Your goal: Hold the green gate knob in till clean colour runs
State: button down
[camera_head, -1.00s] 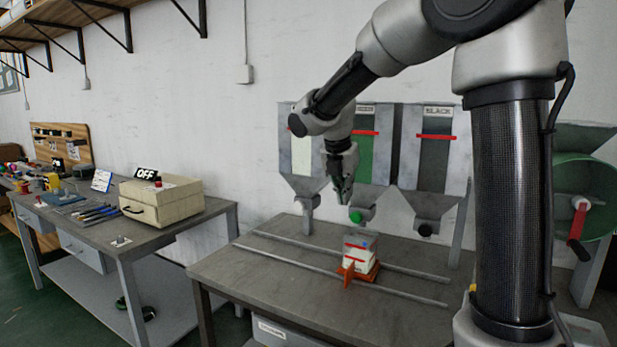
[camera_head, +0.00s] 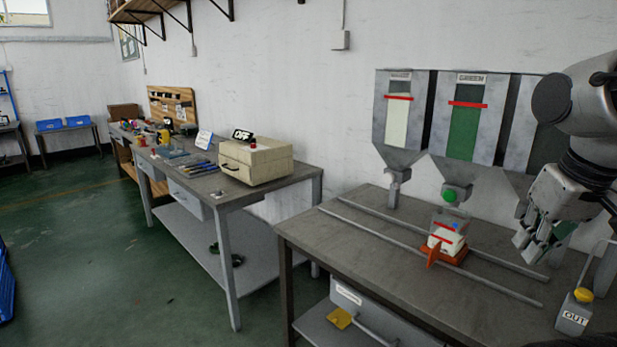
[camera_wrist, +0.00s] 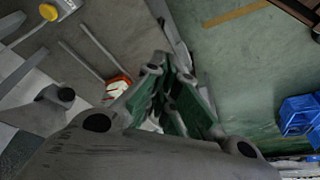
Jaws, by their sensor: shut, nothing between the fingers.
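The green gate knob (camera_head: 449,196) sits under the funnel of the hopper labelled GREEN (camera_head: 465,130) in the head view. My gripper (camera_head: 533,245) is right of the knob, apart from it, pointing down over the right part of the bench. Its fingers look closed and empty; they also show in the wrist view (camera_wrist: 170,76). A clear box with pale contents and a red line (camera_head: 446,237) stands on an orange carriage (camera_head: 454,257) below the green knob. The box shows partly in the wrist view (camera_wrist: 118,86). No stream from the green outlet is discernible.
The carriage sits at two rails (camera_head: 385,236) on the grey bench (camera_head: 330,236). A pale-filled hopper (camera_head: 398,125) stands left of GREEN. A bottle marked OUT (camera_head: 575,312) is at the right. A beige box with an OFF sign (camera_head: 256,160) is on the left table.

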jog(key=shift+s+d+r+t, duration=0.3)
jog(key=shift+d+r+t, duration=0.1)
jog(key=shift+r, duration=0.3)
